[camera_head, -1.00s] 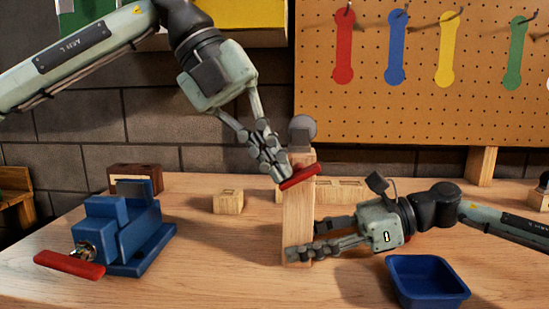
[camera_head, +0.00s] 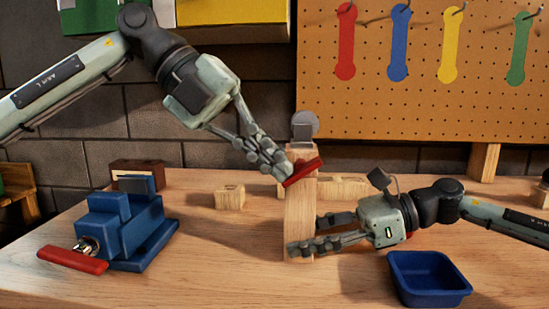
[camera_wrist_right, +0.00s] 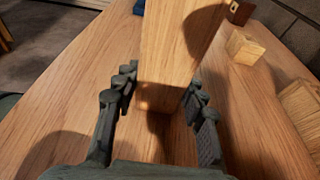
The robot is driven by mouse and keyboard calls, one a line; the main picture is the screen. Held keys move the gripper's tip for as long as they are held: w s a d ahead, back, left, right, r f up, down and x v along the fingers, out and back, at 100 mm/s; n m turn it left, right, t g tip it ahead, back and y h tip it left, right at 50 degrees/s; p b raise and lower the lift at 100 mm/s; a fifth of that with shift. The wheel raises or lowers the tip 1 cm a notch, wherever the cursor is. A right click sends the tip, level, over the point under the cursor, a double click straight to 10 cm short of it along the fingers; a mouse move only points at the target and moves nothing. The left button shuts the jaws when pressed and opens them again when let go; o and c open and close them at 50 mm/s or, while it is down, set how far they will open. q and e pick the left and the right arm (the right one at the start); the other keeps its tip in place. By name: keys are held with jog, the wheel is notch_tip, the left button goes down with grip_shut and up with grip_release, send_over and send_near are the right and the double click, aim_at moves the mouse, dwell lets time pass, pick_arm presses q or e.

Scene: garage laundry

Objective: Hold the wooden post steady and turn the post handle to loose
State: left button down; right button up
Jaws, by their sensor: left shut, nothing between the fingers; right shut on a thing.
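The wooden post (camera_head: 299,212) stands upright on the workbench, with a grey round piece (camera_head: 304,125) at its top. The red post handle (camera_head: 303,171) sits on the post's upper front, tilted up to the right. My left gripper (camera_head: 281,174) is shut with nothing between its fingers, its tips at the handle's left end. My right gripper (camera_head: 302,237) is shut on the lower part of the post. The right wrist view shows its fingers (camera_wrist_right: 158,105) on both sides of the post (camera_wrist_right: 178,50).
A blue vise (camera_head: 122,228) with a red handle (camera_head: 73,260) stands at left. A blue bin (camera_head: 428,279) is at front right. Wooden blocks (camera_head: 229,197) lie behind the post. A pegboard (camera_head: 420,112) with coloured tags is at the back.

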pick_arm(q)
notch_tip(320, 180, down, 3)
jog(key=h, duration=0.6)
jog(key=shift+r+h, duration=0.15)
jog(key=shift+h, duration=0.15)
jog(key=shift+d+f, duration=0.1)
jog(key=shift+f, duration=0.2)
dwell(1.4)
